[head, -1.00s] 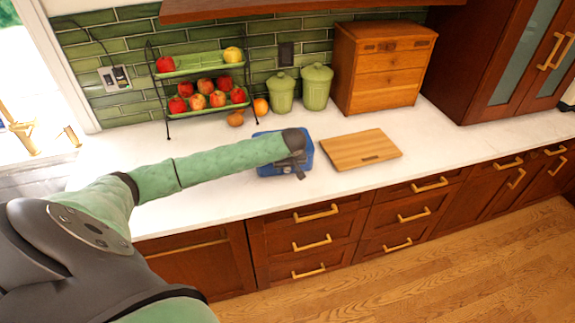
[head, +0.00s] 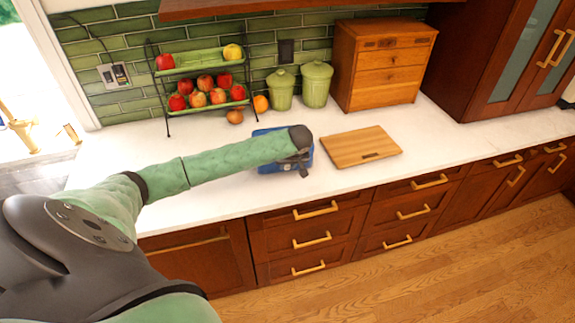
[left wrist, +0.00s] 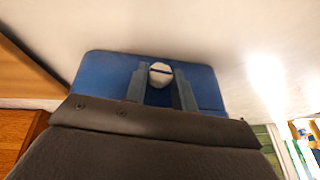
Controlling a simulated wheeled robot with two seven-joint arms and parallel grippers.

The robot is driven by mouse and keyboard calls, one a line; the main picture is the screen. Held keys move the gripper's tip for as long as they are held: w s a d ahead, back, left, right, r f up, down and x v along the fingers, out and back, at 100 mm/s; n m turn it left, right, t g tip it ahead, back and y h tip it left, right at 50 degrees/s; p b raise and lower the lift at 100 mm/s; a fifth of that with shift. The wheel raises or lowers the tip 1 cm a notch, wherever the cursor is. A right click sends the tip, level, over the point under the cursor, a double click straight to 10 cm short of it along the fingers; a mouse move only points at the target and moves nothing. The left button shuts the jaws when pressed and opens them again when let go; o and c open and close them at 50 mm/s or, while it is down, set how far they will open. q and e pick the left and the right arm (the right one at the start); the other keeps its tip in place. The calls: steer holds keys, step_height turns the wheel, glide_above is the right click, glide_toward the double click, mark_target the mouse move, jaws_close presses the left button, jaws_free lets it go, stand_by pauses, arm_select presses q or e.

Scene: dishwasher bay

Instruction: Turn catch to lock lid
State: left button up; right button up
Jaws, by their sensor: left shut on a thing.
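A blue box (head: 268,168) with a lid sits on the white counter, partly hidden in the head view by my left arm's dark end. In the left wrist view the blue face of the box (left wrist: 105,75) fills the middle. A pale round catch (left wrist: 160,73) with a dark slot across it shows there. My left gripper (head: 303,172) is at the box's front. In the wrist view its two grey fingers stand on either side of the catch, shut on it. My right gripper is in neither view.
A wooden cutting board (head: 360,147) lies to the right of the box. A two-tier fruit rack (head: 168,112), two green canisters (head: 316,88) and a wooden drawer chest (head: 384,70) stand behind. Counter is clear in front of the board.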

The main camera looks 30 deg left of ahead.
arm_select(q)
steer(key=g+y, duration=0.2)
steer(key=shift+w+d+m+g+y, duration=0.2)
steer(key=shift+w+m+g+y, duration=0.1)
steer(key=shift+m, duration=0.1)
steer(key=shift+y, duration=0.3)
steer(key=shift+w+d+m+g+y, duration=0.1)
steer(key=shift+w+m+g+y, duration=0.1)
steer(key=shift+g+y, duration=0.3)
steer(key=shift+w+d+m+g+y, duration=0.1)
steer(key=shift+m+g+y, duration=0.1)
steer(key=shift+g+y, duration=0.3)
steer(key=shift+f+g+y, duration=0.25)
steer(key=shift+g+y, duration=0.25)
steer(key=shift+y, duration=0.3)
steer(key=shift+d+f+m+g+y, duration=0.1)
steer(key=shift+d+m+g+y, duration=0.05)
steer(key=shift+m+g+y, duration=0.4)
steer(key=shift+w+f+g+y, duration=0.15)
steer(key=shift+g+y, duration=0.3)
steer(key=shift+y, duration=0.3)
steer(key=shift+f+m+g+y, duration=0.2)
steer(key=shift+m+g+y, duration=0.25)
steer(key=shift+y, duration=0.35)
steer(key=shift+f+y, duration=0.1)
steer(key=shift+y, duration=0.2)
